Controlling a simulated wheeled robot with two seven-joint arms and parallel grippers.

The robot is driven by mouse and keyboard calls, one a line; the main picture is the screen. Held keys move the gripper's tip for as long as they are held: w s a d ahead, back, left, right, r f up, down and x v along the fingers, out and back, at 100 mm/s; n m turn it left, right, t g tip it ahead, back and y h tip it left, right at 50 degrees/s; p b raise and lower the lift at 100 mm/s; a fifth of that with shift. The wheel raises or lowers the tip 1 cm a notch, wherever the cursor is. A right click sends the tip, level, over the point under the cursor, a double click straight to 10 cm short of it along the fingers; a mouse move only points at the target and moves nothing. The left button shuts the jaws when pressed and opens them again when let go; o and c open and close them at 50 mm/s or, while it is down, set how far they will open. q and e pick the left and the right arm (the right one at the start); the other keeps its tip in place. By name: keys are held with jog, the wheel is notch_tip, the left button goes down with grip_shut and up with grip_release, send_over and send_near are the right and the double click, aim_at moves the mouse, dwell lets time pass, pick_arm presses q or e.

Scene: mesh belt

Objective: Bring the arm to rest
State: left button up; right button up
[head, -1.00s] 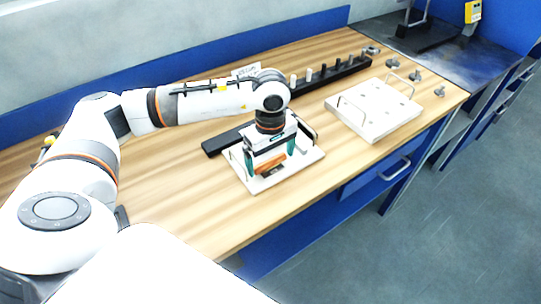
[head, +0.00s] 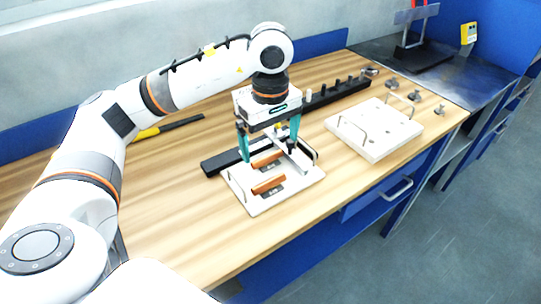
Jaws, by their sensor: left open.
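My left gripper (head: 269,146) is open and points down above a white tray (head: 288,199) on the wooden table. Its two teal fingers are spread wide, and I see nothing held between them. Two orange-brown pieces (head: 268,185) lie on the tray below the fingers, each next to a small dark label. The gripper partly hides the back of the tray. My left arm reaches in from the left. My right gripper is not in view.
A white block with wire handles (head: 374,132) stands to the right. A black rack with pegs (head: 338,92) lies behind. Several small metal parts (head: 414,95) sit at the table's right end. A yellow-and-black tool (head: 165,129) lies left. The front left tabletop is clear.

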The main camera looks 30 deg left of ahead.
pick_arm(q)
jog(key=shift+r, duration=0.3)
